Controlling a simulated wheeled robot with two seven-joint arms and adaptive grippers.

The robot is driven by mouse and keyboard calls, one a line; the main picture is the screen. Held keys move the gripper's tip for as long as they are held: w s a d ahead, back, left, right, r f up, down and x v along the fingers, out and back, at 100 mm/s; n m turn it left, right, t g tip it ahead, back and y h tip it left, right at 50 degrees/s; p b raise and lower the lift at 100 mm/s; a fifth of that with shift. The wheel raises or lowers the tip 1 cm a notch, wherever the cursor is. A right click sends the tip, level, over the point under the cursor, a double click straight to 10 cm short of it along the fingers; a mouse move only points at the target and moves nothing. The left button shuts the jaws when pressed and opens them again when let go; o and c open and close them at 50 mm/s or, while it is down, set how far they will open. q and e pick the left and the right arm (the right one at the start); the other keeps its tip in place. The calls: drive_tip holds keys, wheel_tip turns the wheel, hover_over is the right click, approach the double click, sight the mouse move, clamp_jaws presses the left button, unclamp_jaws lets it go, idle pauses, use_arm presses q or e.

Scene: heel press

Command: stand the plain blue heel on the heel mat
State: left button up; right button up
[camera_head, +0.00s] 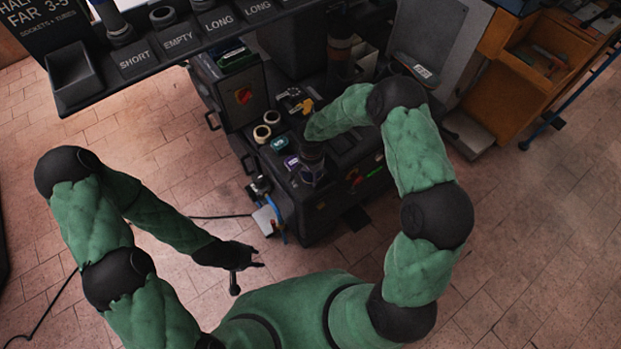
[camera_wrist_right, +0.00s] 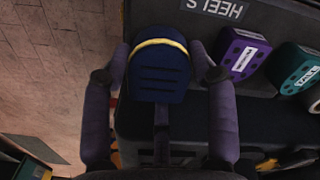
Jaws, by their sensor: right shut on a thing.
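The plain blue heel (camera_wrist_right: 158,82), dark blue with a yellow band and no label, is between the fingers of my right gripper (camera_wrist_right: 160,62), which is shut on it. In the head view my right gripper (camera_head: 312,160) is over the front of the dark bench; the blue heel cannot be made out there. The heel mat (camera_wrist_right: 262,28), dark and lettered HEELS, lies behind and right of the heel. I cannot tell whether the heel touches it. My left gripper (camera_head: 250,268) is empty, its fingers apart, low over the floor.
A purple heel (camera_wrist_right: 243,54) and a teal heel (camera_wrist_right: 297,68), both labelled, stand right of the held heel; they also show in the head view. Tape rolls (camera_head: 266,125) and yellow tools (camera_head: 302,106) lie farther back. A labelled rack (camera_head: 180,50) overhangs at upper left.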

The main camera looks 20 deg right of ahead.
drive_tip(key=shift+w+f, duration=0.3)
drive_tip(key=shift+f, duration=0.1)
drive_tip(key=shift+f+b, duration=0.8)
drive_tip(key=shift+f, duration=0.65)
drive_tip(key=shift+f, duration=0.15)
drive_tip(key=o, duration=1.2)
